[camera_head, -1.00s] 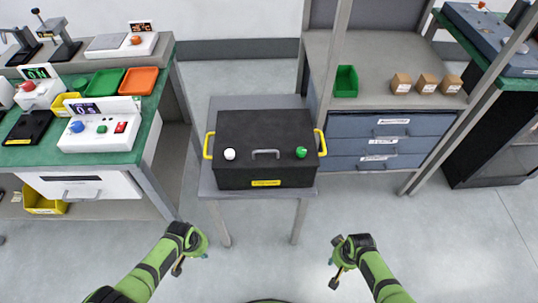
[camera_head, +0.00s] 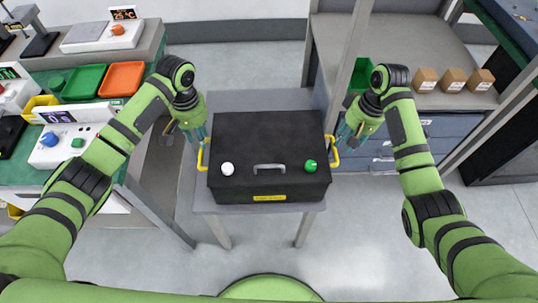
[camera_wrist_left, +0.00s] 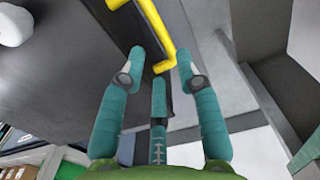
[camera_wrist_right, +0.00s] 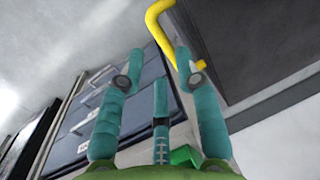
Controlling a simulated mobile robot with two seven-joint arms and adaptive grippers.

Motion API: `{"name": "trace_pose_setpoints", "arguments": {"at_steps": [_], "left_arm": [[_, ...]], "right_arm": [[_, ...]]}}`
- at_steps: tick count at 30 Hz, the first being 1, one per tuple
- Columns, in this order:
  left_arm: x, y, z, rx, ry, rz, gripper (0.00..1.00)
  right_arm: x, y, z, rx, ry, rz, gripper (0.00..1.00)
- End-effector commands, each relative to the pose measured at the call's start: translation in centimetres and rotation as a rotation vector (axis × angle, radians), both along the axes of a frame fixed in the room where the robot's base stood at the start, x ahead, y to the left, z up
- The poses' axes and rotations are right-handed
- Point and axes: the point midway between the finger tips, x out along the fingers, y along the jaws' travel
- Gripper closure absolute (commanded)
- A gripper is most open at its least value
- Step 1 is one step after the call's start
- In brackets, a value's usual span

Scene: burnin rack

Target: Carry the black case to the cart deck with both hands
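The black case (camera_head: 268,150) sits on a small grey table (camera_head: 215,205), with a white knob, a green knob and a grey top handle. It has a yellow handle on each side. My left gripper (camera_head: 197,137) is at the left yellow handle (camera_head: 201,156). In the left wrist view that handle (camera_wrist_left: 158,35) passes between the open teal fingertips (camera_wrist_left: 161,60). My right gripper (camera_head: 346,138) is at the right yellow handle (camera_head: 333,155). In the right wrist view the fingers (camera_wrist_right: 160,62) are open, and the handle (camera_wrist_right: 160,30) is near the right fingertip. No cart deck can be made out.
A green workbench (camera_head: 100,180) with bins and devices stands at the left. A grey shelf post (camera_head: 352,50) rises close behind my right gripper. Blue drawers (camera_head: 440,130) and small brown boxes (camera_head: 453,79) are at the right. The floor in front is clear.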

Motion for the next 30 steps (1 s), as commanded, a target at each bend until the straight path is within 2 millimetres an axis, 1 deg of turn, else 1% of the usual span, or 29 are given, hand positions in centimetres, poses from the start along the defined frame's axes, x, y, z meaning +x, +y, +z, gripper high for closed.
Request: {"name": "trace_pose_setpoints", "arguments": {"at_steps": [1,2,12,16,20,24,30], "left_arm": [[0.0,0.0,-0.8,0.000,-0.001,0.000,0.66],[0.0,0.0,-0.8,0.000,-0.001,0.000,0.66],[0.0,0.0,-0.8,0.000,-0.001,0.000,0.66],[0.0,0.0,-1.3,0.000,0.001,0.001,0.66],[-0.1,0.0,-2.9,0.001,0.003,0.002,0.66],[-0.1,0.0,-5.1,0.001,0.003,0.001,0.66],[0.0,0.0,-7.3,0.000,0.000,0.001,0.66]], "right_arm": [[0.0,0.0,-0.8,0.000,-0.001,0.000,0.66],[0.0,0.0,-0.8,0.000,-0.001,0.000,0.66],[0.0,0.0,-0.8,0.000,-0.001,0.000,0.66],[0.0,0.1,-1.4,0.000,0.001,-0.001,0.66],[-0.1,0.4,-3.0,0.001,0.003,0.000,0.66],[-0.2,0.8,-5.0,0.000,0.002,-0.001,0.66],[-0.2,1.2,-7.2,0.001,0.001,0.000,0.66]]}}
